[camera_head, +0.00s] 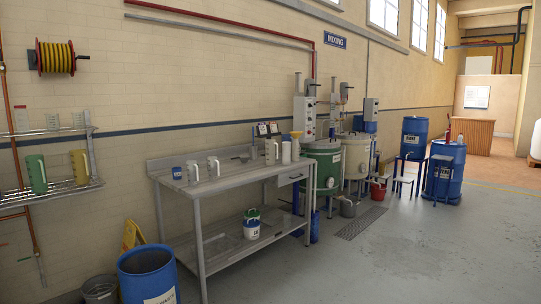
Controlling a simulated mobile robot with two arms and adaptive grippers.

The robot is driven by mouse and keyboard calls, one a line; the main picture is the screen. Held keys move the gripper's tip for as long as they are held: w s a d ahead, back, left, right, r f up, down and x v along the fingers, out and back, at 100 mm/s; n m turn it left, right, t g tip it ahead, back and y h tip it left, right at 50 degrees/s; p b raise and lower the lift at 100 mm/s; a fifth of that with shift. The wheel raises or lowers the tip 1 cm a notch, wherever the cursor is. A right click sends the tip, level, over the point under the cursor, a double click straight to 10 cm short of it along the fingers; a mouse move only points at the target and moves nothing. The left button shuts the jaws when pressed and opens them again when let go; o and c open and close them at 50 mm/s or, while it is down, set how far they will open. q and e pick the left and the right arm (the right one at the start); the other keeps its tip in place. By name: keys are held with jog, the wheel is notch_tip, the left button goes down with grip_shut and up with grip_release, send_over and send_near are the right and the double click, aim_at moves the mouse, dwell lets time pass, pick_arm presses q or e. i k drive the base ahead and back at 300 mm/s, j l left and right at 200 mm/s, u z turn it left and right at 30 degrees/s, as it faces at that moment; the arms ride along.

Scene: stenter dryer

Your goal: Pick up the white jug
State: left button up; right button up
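Two white jugs with handles stand upright on the metal workbench (235,176). One white jug (193,173) is toward the left of the bench top and another white jug (213,167) is just right of it. A taller pale jug (271,152) stands further right, near the back of the bench. I cannot tell which of these the task means. Neither of my grippers is in view.
A wall rack (50,192) at left holds a green jug (36,173) and a yellow jug (80,167). A blue drum (147,273) stands before the bench's left end. Green vat (323,172) stands beyond the bench.

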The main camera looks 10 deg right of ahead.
aim_at(269, 144)
jog(key=i+l+z, duration=0.35)
jog(key=i, duration=0.15)
jog(key=i+z, duration=0.35)
jog(key=i, duration=0.2)
jog(key=i+l+z, duration=0.2)
jog(key=i, duration=2.15)
jog(key=j, duration=0.1)
